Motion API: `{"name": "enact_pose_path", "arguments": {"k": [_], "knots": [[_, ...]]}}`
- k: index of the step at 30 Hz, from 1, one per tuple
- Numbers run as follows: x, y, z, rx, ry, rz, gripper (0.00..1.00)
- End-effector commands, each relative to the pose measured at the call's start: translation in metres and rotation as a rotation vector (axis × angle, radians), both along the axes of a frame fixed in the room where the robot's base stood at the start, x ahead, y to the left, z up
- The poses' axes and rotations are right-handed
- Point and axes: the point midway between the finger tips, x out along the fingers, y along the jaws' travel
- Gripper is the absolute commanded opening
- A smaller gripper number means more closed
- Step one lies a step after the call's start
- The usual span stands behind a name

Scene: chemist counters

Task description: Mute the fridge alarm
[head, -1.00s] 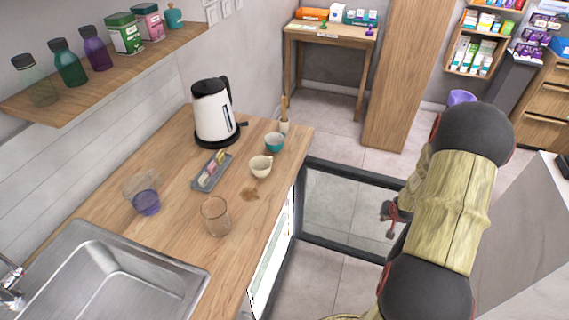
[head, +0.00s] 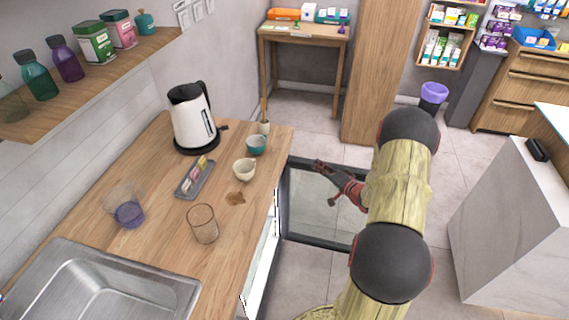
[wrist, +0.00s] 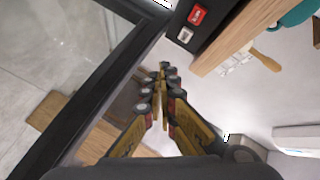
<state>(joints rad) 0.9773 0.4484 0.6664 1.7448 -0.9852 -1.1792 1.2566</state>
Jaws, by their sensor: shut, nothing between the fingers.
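The fridge (head: 262,262) stands under the wooden counter, with its lit interior showing. Its glass door (head: 318,200) with a dark frame is open and sticks out to the right. In the wrist view, a dark panel (wrist: 207,36) runs just under the counter edge and carries a red button (wrist: 197,15) and a whitish button (wrist: 186,35). My gripper (head: 320,164) is over the open door, right of the counter. In the wrist view, my gripper (wrist: 163,68) is shut and empty, its tips below and left of the buttons and apart from them.
The counter (head: 150,190) holds a kettle (head: 191,120), a teal cup (head: 256,145), a cream cup (head: 244,170), a glass (head: 202,224) and a grey tray (head: 194,180). The door frame (wrist: 95,90) crosses the wrist view at left. Floor lies clear beyond the door.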

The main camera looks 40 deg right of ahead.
Motion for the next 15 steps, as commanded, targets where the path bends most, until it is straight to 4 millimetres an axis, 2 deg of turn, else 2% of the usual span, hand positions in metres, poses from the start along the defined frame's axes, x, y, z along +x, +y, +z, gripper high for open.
{"name": "enact_pose_path", "arguments": {"k": [10, 15], "knots": [[0.002, 0.002, -0.001, -0.002, 0.001, 0.001, 0.0], [0.013, 0.011, -0.001, -0.003, 0.001, 0.002, 0.0]]}}
